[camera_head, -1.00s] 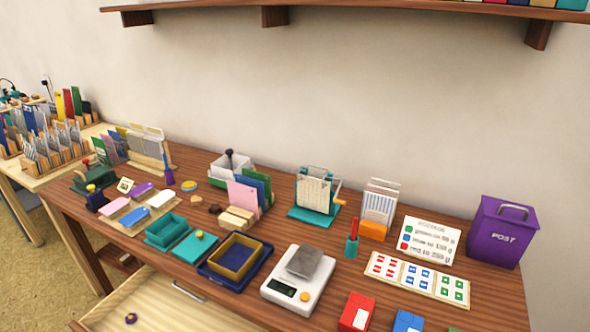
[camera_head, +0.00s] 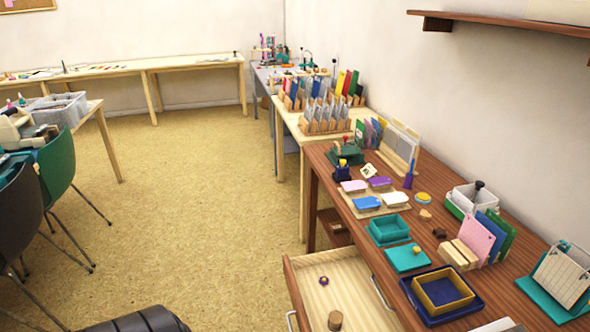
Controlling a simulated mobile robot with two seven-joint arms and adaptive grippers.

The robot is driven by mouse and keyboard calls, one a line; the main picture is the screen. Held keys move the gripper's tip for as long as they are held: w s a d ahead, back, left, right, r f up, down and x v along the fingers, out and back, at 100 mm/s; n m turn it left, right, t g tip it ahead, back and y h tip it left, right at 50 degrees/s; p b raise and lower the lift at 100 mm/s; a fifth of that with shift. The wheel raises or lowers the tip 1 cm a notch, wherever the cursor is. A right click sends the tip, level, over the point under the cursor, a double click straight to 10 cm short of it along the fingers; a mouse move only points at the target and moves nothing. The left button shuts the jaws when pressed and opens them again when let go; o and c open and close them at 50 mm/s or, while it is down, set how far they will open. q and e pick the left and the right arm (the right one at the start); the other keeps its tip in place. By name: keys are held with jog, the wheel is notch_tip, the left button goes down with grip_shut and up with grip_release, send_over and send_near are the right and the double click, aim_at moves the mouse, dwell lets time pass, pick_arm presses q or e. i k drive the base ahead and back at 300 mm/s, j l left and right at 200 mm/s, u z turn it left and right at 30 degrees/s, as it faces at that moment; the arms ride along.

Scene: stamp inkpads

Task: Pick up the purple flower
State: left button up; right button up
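A small purple flower-like piece (camera_head: 323,281) with a pale centre lies in the open wooden drawer (camera_head: 352,298), towards its left side. It is small in the head view, and its fine shape is hard to make out. A brown round wooden piece (camera_head: 335,320) is in the same drawer, nearer the bottom of the picture. Neither of my grippers is in view.
The drawer sticks out from the brown table (camera_head: 447,187), which holds coloured pads, a teal box (camera_head: 389,229) and a dark blue tray (camera_head: 464,311). Open floor (camera_head: 200,190) lies left of it. Chairs (camera_head: 57,165) stand at the far left.

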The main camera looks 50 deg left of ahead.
aim_at(323, 280)
jog(key=u, duration=1.4)
